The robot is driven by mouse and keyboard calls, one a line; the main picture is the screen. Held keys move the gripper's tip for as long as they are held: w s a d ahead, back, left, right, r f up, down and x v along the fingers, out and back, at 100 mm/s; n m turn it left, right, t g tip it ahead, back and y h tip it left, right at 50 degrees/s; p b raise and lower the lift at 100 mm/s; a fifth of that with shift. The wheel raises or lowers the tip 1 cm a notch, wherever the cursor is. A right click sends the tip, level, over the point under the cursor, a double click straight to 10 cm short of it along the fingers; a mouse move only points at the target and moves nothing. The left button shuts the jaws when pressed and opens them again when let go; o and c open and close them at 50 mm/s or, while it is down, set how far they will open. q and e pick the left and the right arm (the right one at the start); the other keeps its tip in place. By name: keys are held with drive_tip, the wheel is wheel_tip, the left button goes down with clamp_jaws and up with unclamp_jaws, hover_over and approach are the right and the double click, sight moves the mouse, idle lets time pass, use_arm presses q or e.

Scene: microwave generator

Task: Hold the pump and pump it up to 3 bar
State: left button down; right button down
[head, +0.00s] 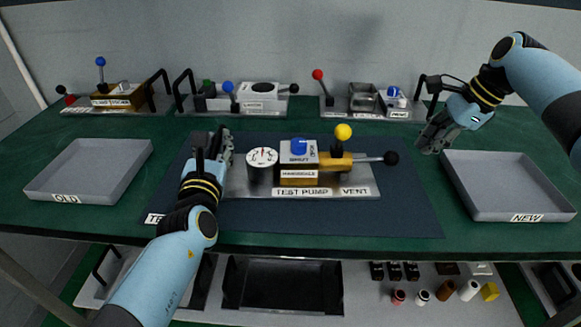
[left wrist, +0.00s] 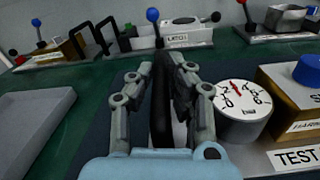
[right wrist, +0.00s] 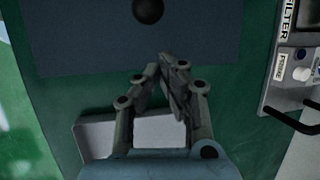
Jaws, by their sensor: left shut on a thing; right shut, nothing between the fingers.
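The test pump (head: 310,192) sits on the dark mat. It has a round white gauge (head: 262,158), a blue knob (head: 299,146) on its block, a yellow ball (head: 343,132) and a lever with a black knob (head: 391,158) pointing right. The gauge also shows in the left wrist view (left wrist: 243,105), with a red mark near the top; its exact reading is unclear. My left gripper (head: 221,145) is shut on the upright black handle (left wrist: 161,105) at the pump's left end. My right gripper (head: 436,138) is shut and empty, right of the black knob and apart from it.
A grey OLD tray (head: 88,168) lies left and a grey NEW tray (head: 508,184) right, both empty. Fixtures with levers stand along the back, including the LATCH unit (head: 262,92) and the PRIME unit (head: 392,98). The mat (head: 400,215) is bare in front of the pump.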

use_arm(q)
drive_tip(key=shift+s+f, duration=0.15)
drive_tip(key=shift+f, duration=0.3)
drive_tip(key=c, duration=1.3)
unclamp_jaws()
drive_tip(key=shift+o, duration=0.5)
drive_tip(key=shift+w+r, duration=0.15)
drive_tip(key=shift+w, duration=0.05)
use_arm(e)
drive_tip(key=v, duration=1.2)
use_arm(q)
drive_tip(key=shift+r+p, duration=1.85)
drive_tip(key=shift+r, duration=0.85)
use_arm(e)
wheel_tip(320, 180, up, 4)
drive_tip(key=shift+f, duration=0.15)
